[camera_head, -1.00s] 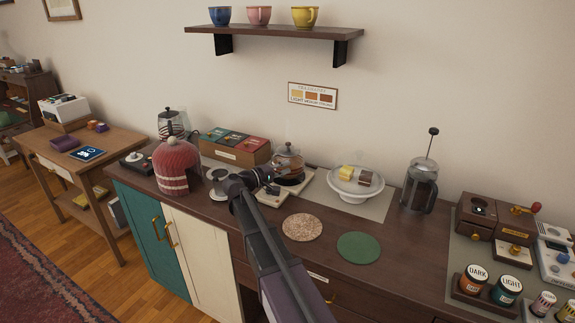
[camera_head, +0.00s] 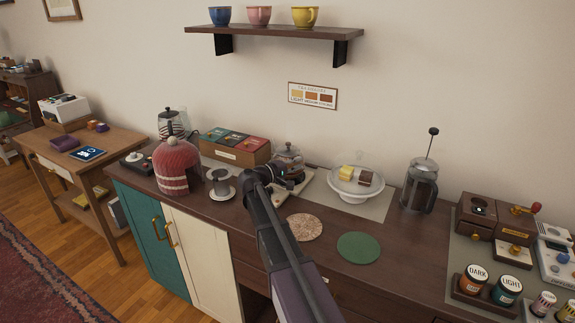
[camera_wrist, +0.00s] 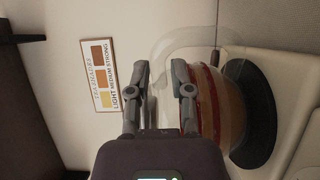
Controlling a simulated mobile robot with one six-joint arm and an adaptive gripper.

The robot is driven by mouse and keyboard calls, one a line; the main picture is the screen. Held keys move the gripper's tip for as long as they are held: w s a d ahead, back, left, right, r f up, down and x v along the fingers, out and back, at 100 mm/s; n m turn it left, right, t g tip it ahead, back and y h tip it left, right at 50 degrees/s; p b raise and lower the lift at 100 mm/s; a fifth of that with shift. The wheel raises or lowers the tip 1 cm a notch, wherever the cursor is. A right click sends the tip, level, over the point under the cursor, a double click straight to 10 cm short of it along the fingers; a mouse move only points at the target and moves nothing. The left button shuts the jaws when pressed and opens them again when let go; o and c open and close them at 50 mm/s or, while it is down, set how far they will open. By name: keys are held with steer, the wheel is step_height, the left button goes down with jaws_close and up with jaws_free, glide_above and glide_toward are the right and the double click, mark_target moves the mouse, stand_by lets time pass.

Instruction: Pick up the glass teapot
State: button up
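The glass teapot (camera_head: 289,158), with reddish-brown tea inside, stands on a pale tray on the dark counter. In the head view my gripper (camera_head: 268,173) is in front of it and hides part of its lower body. In the wrist view, which is turned sideways, my gripper (camera_wrist: 163,80) is open with a gap between its fingers. The right finger overlaps the near side of the teapot (camera_wrist: 208,105). A faint clear glass outline lies beyond the fingertips. Nothing appears held; I cannot tell whether a finger touches the glass.
A tea box (camera_head: 235,149) is behind. A white cake stand (camera_head: 356,184) is right of the teapot. Two round mats, one green (camera_head: 358,247), lie in front. A shelf (camera_head: 275,33) hangs above.

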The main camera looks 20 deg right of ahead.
mark_target(297, 154)
jaws_close()
steer(key=shift+r+p, duration=0.35)
stand_by(0.4)
steer(key=shift+r+p, duration=1.6)
steer(key=shift+p, duration=0.05)
steer(key=s+a+r+p, duration=0.1)
steer(key=s+a, duration=0.8)
steer(key=s, duration=0.3)
steer(key=shift+s+a, duration=0.2)
steer(key=shift+a, duration=0.15)
steer(key=shift+s+a, duration=0.1)
